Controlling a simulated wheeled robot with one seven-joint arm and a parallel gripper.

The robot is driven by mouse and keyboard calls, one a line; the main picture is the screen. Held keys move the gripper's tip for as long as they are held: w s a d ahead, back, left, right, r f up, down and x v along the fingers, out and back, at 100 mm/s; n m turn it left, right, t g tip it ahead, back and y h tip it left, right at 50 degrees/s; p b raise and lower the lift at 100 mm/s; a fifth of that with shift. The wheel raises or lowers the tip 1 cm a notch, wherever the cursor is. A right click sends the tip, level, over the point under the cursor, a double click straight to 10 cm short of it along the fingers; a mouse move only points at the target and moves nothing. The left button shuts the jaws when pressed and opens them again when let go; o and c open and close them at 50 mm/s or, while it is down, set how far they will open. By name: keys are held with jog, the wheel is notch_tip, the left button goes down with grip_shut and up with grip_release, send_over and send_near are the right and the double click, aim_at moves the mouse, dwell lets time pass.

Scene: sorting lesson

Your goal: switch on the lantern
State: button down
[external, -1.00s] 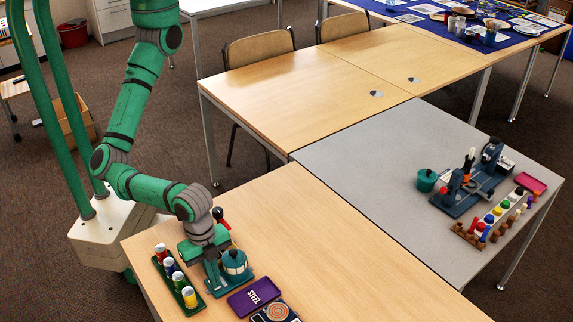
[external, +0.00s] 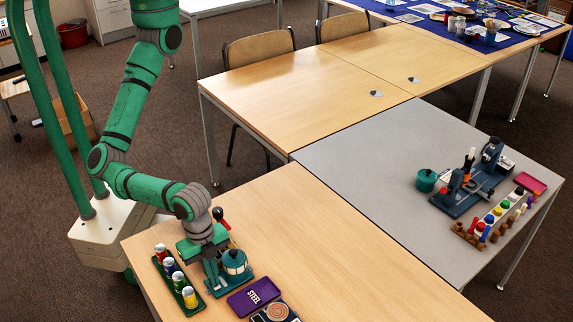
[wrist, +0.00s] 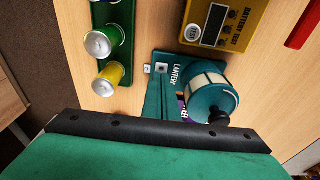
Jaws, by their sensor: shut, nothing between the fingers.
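The lantern (external: 235,262) is a teal cylinder with pale window panels and a dark knob on top. It stands on a teal base lettered LANTERN (wrist: 178,76) on the near wooden table. In the wrist view the lantern (wrist: 211,92) is just right of my fingers. A small pale square part (wrist: 161,68) shows on the base, just beyond the fingertips, with a small pale block (wrist: 147,69) beside it. My gripper (wrist: 163,83) is shut and empty, low over the base's left side. I cannot tell whether the fingertips touch the base, or whether the lantern is lit.
A green rack (external: 160,262) with several cans stands left of the lantern. A yellow battery tester (wrist: 211,24) lies beyond it. A purple STEEL tray (external: 254,297) is close on the near right. The wooden table's right part is bare. The grey table (external: 375,165) holds other kits.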

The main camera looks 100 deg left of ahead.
jog(key=shift+s+a, duration=0.2)
jog(key=shift+a, duration=0.1)
jog(key=shift+r, duration=0.1)
jog(key=shift+d+r, duration=0.1)
jog(key=shift+r, duration=0.2)
notch_tip(320, 180, up, 13)
jog(key=s+a, duration=0.1)
jog(key=shift+s+a, duration=0.2)
jog(key=shift+a, duration=0.05)
jog(key=shift+w+d+r, duration=0.15)
jog(key=shift+w+d, duration=0.3)
jog(key=shift+d, duration=0.1)
